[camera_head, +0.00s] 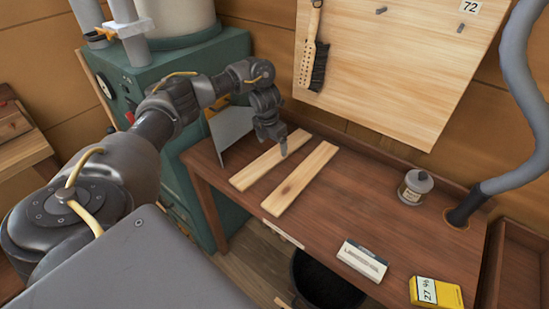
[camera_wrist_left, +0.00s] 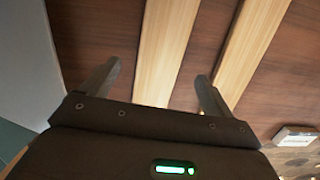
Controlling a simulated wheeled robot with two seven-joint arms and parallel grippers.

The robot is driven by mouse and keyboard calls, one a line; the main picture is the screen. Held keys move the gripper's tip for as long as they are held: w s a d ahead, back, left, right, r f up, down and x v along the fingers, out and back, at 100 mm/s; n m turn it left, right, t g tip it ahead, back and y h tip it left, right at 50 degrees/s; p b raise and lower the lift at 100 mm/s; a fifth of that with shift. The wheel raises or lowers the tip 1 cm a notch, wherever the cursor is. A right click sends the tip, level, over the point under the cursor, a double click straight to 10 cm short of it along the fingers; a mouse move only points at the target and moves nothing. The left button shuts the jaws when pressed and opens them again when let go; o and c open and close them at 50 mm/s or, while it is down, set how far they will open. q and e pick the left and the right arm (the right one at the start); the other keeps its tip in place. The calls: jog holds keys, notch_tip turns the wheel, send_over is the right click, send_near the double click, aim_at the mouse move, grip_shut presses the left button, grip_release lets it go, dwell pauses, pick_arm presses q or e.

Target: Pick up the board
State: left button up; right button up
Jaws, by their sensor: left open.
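Two pale wooden boards lie side by side on the brown bench, with a gap between them. The left board (camera_head: 262,164) also shows in the left wrist view (camera_wrist_left: 168,50), passing between the spread fingers. The right board (camera_head: 301,178), with a dark knot, also shows in the left wrist view (camera_wrist_left: 251,45), to the right of the right finger. My left gripper (camera_head: 284,153) is open and empty, pointing down by the left board's far part; it also shows in the left wrist view (camera_wrist_left: 158,77). I cannot tell its exact height. My right gripper is out of view.
A grey upright plate (camera_head: 232,133) stands close left of the boards. On the bench are a lidded jar (camera_head: 415,187), a white labelled block (camera_head: 362,260), a yellow box (camera_head: 436,292) and a grey hose (camera_head: 520,90). A brush (camera_head: 312,60) hangs on the wall panel (camera_head: 390,70).

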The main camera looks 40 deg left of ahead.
aim_at(274, 155)
pick_arm(q)
jog(key=shift+s+f, duration=0.1)
jog(key=shift+f, duration=0.1)
jog(key=f+p, duration=0.1)
jog(key=w+f+p, duration=0.1)
jog(key=f, duration=0.1)
jog(key=shift+f, duration=0.8)
jog(key=c, duration=1.2)
